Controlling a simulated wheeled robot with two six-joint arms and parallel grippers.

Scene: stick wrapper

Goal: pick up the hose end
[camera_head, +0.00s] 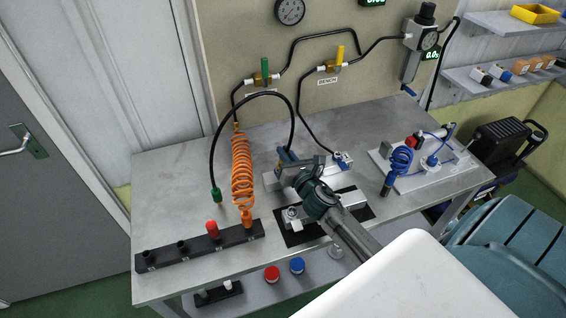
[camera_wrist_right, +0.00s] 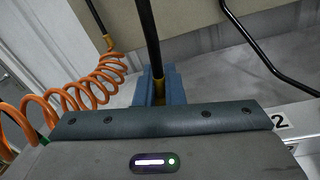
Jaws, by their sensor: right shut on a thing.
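The black hose (camera_head: 249,95) arches over the table from a green fitting (camera_head: 215,194) on the tabletop down to my right gripper (camera_head: 286,156). My right gripper is shut on the hose end, above the back middle of the table. In the right wrist view, the black hose (camera_wrist_right: 147,40) runs down between the blue fingers of my right gripper (camera_wrist_right: 158,90). A brass-coloured part of the hose end (camera_wrist_right: 158,93) shows between them. Its lower tip is hidden behind the gripper body. My left gripper is not in view.
An orange coiled hose (camera_head: 241,165) stands left of the gripper, above a black rack (camera_head: 190,248) with a red-topped plug. A metal fixture (camera_head: 345,199) lies below my right arm. A blue-coil fixture (camera_head: 430,160) is on the right.

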